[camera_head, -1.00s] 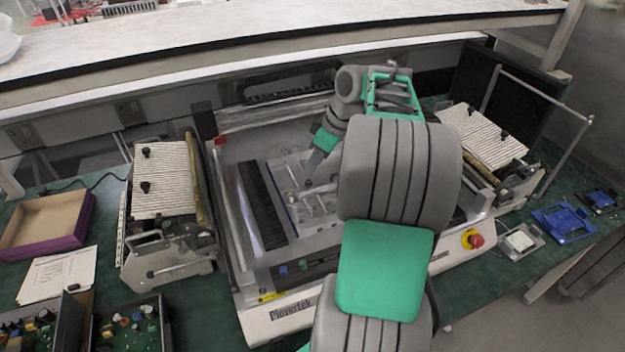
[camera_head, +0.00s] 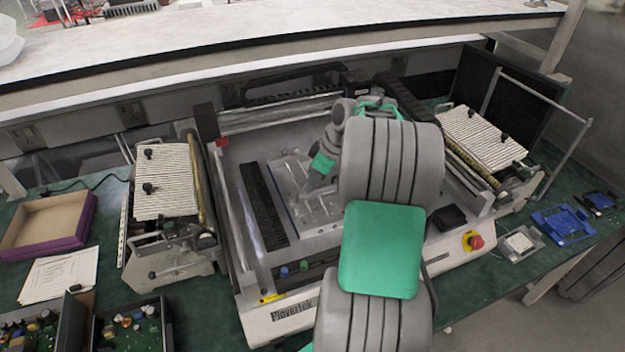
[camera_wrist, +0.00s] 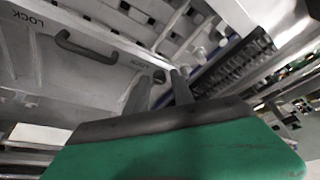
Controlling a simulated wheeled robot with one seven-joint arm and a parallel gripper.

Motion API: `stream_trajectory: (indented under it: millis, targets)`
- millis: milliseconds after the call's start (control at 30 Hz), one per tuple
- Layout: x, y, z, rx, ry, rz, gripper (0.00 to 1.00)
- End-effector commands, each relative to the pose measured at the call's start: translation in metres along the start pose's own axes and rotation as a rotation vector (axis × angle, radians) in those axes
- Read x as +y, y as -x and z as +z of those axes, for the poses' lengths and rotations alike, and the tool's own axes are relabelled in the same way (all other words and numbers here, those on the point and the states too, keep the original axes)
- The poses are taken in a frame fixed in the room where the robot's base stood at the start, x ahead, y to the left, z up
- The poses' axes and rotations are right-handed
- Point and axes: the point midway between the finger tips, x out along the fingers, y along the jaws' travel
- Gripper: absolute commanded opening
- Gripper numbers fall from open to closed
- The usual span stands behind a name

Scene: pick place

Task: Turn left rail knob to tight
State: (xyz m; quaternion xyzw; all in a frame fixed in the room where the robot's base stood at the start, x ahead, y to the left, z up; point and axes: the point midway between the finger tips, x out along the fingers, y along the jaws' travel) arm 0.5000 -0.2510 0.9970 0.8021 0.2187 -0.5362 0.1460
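My gripper (camera_wrist: 162,80) shows in the wrist view with its two grey fingers apart and nothing visible between them. In the head view my gripper (camera_head: 309,187) is inside the open Plavertek machine (camera_head: 280,320), low over its bed, partly hidden by my arm. Ahead of the fingers in the wrist view is a grey plate (camera_wrist: 115,72) with "LOCK" lettering and a dark bent handle (camera_wrist: 85,46). A small dark round part (camera_wrist: 159,75) lies just beyond the fingertips; I cannot tell if it is the left rail knob. The fingers' contact with it is unclear.
A long black strip (camera_head: 262,205) lies left of my gripper in the machine. A blue knob (camera_head: 284,271) and a green knob (camera_head: 304,265) sit at its front. Ribbed-top feeders (camera_head: 165,185) stand either side. A shelf (camera_head: 250,45) overhangs the back.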

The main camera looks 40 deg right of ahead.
Motion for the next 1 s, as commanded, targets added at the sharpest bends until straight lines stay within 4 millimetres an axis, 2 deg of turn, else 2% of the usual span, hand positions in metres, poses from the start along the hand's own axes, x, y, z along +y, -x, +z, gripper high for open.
stream_trajectory:
  millis: [33, 333, 767, 1000]
  targets:
    - [0.0, 0.0002, -0.0001, 0.0, 0.0, 0.0, 0.24]
    - [0.0, 0.0004, -0.0003, 0.0, 0.0, 0.0, 0.0]
    - [0.0, 0.0004, -0.0005, 0.001, -0.005, 0.003, 0.0]
    - [-0.0005, -0.0007, -0.0005, 0.002, -0.063, 0.03, 0.0]
